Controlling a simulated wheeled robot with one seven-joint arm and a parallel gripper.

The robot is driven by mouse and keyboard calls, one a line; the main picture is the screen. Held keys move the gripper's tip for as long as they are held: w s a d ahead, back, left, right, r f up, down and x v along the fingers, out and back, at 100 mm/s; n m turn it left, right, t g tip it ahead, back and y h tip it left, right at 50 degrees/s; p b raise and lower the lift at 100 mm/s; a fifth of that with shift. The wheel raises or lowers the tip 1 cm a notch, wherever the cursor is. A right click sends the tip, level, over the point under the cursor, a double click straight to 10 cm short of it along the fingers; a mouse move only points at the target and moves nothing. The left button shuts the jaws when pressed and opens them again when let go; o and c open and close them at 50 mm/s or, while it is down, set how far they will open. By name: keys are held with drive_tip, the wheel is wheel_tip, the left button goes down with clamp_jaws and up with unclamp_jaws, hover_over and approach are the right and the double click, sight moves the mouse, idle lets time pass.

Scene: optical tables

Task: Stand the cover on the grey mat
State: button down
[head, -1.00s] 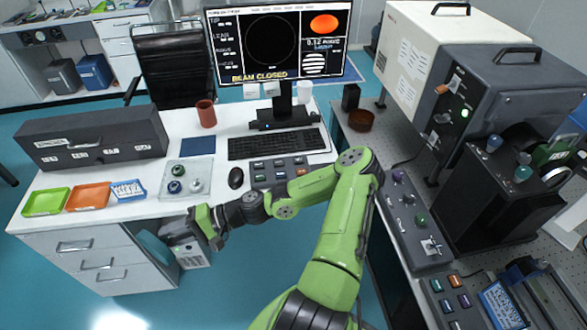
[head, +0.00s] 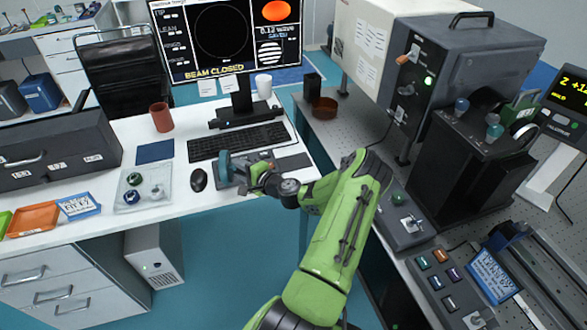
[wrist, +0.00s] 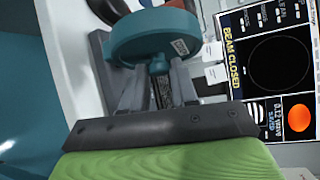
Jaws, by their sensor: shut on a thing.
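The cover (wrist: 152,38) is a teal disc with a small label and a narrower stem. My gripper (wrist: 157,80) is shut on the stem, with the disc beyond the fingertips. In the head view the cover (head: 225,168) is tilted on edge, held at my gripper (head: 243,178) in front of the keyboard, over or near the desk's front area. A pale grey mat (head: 126,205) lies on the desk left of the mouse and bears a few small round pieces. I cannot tell for sure that it is the task's mat.
The mouse (head: 198,179), keyboard (head: 238,142) and monitor (head: 225,40) are near the gripper. A red-brown cup (head: 161,117) and dark blue pad (head: 155,151) stand farther left. The optical table (head: 330,135) on the right carries boxes and a control panel (head: 398,215).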

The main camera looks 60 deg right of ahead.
drive_tip(key=s+d+m+h, duration=0.1)
drive_tip(key=d, duration=0.2)
drive_tip(key=s+d+r+m+g+h+b, duration=0.1)
drive_tip(key=s+d, duration=0.1)
drive_tip(key=d, duration=0.1)
drive_tip(key=s+d+h, duration=0.1)
drive_tip(key=d, duration=0.1)
drive_tip(key=shift+s+d+r+m+h+b, duration=0.25)
drive_tip(key=shift+s+d+m+h+b, duration=0.05)
drive_tip(key=shift+d+m+b, duration=0.1)
drive_tip(key=s+d+r+m+g+h+b, duration=0.25)
drive_tip(key=s+d+r+h, duration=0.2)
drive_tip(key=s+d, duration=0.4)
drive_tip(key=b, duration=0.3)
hover_over(301, 168)
drive_tip(key=shift+m+y, duration=0.35)
drive_tip(key=shift+m, duration=0.1)
wheel_tip(301, 168, down, 10)
drive_tip(key=shift+d+r, duration=0.1)
drive_tip(key=shift+r, duration=0.1)
drive_tip(key=c, duration=0.9)
unclamp_jaws()
drive_tip(key=shift+f, duration=0.1)
drive_tip(key=shift+o, duration=0.2)
